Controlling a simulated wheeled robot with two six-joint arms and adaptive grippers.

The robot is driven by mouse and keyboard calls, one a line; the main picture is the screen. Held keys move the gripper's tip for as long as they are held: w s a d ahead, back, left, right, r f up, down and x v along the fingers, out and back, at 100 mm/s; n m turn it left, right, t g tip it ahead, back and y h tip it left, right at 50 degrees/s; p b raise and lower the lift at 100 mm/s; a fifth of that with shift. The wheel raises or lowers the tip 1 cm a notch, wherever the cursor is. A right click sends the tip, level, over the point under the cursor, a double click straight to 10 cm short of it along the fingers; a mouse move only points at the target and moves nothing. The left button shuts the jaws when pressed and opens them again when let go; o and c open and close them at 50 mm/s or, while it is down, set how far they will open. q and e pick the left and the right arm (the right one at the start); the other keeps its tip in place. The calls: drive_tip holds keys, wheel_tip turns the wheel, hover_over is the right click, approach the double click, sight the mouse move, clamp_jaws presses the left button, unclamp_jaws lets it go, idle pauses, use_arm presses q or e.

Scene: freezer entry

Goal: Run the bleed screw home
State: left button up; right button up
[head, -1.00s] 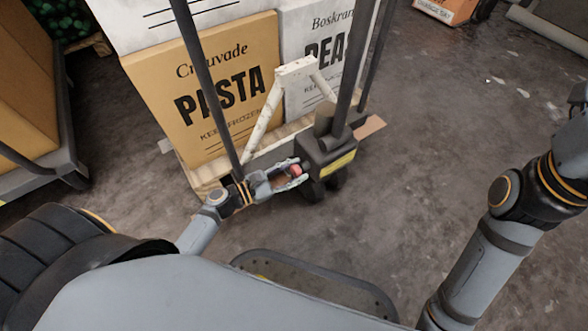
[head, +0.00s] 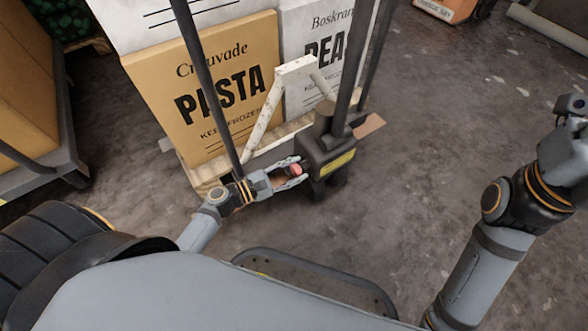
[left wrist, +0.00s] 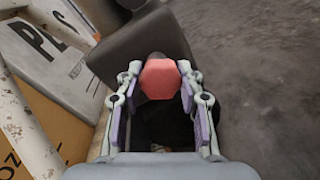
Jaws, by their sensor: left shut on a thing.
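The bleed screw shows as a red hexagonal head (left wrist: 160,79) on the side of the dark pump housing (head: 328,152) at the foot of a jack's handle. It also shows as a small red spot in the head view (head: 296,169). My left gripper (head: 299,171) reaches in from the left, level with the screw. In the left wrist view its fingers (left wrist: 161,82) stand on either side of the red head and are shut on it. The screw's shank and seat are hidden behind the head. My right gripper (head: 572,112) is at the right edge, partly cut off.
Behind the housing, a pale frame (head: 295,68) stands before a pasta carton (head: 210,90) and a grey carton (head: 310,40) on a wooden pallet. Dark handle bars rise close to my left wrist. Bare concrete floor (head: 440,110) lies to the right.

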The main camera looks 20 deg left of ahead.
use_arm(q)
drive_tip(key=o, duration=1.2)
drive_tip(key=shift+c, duration=0.2)
drive_tip(key=shift+s, duration=0.1)
drive_tip(key=v, duration=1.2)
